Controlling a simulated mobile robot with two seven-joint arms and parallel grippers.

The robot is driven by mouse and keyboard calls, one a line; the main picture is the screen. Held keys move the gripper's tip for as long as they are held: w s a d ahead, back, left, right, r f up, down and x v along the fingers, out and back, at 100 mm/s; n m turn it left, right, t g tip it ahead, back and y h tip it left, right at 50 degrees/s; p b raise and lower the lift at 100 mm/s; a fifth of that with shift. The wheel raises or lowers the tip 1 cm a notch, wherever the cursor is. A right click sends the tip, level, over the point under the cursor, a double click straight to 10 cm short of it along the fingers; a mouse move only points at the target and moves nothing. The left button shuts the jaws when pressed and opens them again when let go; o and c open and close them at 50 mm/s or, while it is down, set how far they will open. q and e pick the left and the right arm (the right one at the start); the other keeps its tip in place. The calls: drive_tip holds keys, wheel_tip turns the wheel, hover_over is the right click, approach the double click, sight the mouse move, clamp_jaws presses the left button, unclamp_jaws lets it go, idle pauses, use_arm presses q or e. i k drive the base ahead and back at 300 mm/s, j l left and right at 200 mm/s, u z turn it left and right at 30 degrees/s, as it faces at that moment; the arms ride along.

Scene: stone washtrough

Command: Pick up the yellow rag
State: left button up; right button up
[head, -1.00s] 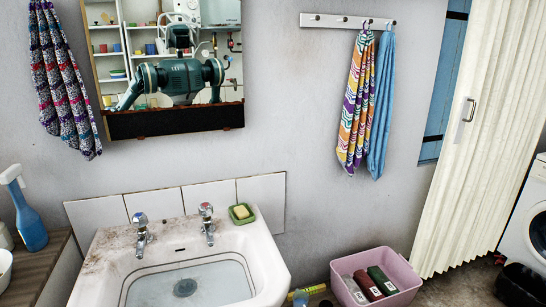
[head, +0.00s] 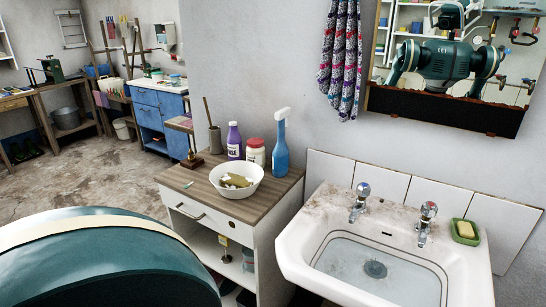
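A white bowl (head: 257,186) stands on the wooden top of a small white cabinet left of the washbasin. In it lies a crumpled yellowish-olive thing (head: 235,181) with some white beside it; it may be the yellow rag, but it is too small to be sure. No other yellow cloth shows. Neither of my grippers is in view. A large dark green rounded part of my own body fills the lower left and hides the floor there.
The washbasin (head: 298,258) holds water. A soap dish (head: 465,233) sits on its rim. Open floor (head: 80,185) lies at left.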

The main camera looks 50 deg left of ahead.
sight(231, 181)
drive_tip(key=u, duration=1.85)
